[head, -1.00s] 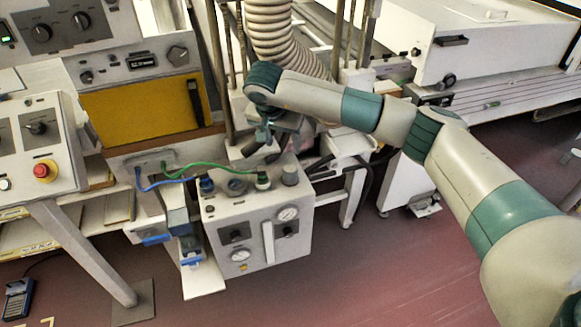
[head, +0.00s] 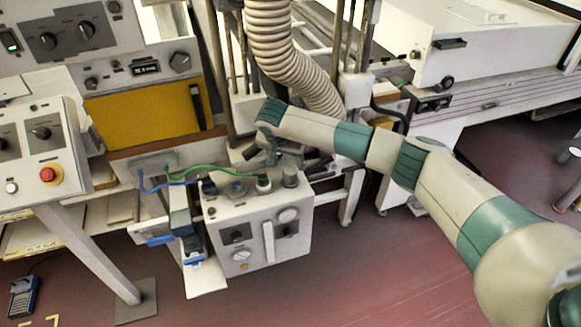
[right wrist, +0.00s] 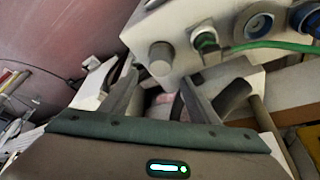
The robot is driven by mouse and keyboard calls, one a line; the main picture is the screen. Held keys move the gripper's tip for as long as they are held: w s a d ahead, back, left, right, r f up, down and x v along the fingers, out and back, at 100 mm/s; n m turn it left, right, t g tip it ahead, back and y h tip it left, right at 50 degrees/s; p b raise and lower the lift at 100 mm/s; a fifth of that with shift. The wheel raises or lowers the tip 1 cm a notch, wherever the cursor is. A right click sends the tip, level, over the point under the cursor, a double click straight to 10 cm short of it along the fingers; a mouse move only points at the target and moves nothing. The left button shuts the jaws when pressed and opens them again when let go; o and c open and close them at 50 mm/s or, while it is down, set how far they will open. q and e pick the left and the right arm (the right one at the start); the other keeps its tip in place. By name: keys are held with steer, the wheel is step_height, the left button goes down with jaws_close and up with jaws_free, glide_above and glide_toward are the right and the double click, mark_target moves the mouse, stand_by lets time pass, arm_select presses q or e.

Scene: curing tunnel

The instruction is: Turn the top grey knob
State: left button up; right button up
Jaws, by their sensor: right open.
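The top grey knob (head: 289,178) is a short cylinder on the top face of a light grey control box (head: 222,212), near its back right. It also shows in the right wrist view (right wrist: 161,57), just beyond the fingertips. My right gripper (head: 268,152) is above and behind the box, left of the knob in the head view. In the right wrist view its two fingers (right wrist: 158,92) are spread apart with nothing held between them. They look apart from the knob. My left gripper is in neither view.
A green hose (head: 215,171) and a blue hose (head: 158,186) plug into fittings on the box top beside the knob. A ribbed duct (head: 285,60) hangs behind my right arm. A yellow panel (head: 140,117) is at left.

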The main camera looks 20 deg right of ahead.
mark_target(291, 170)
steer(key=shift+p+x, duration=0.85)
steer(key=shift+x, duration=3.1)
steer(key=shift+d, duration=0.1)
steer(key=c, duration=1)
steer(key=shift+c, duration=0.2)
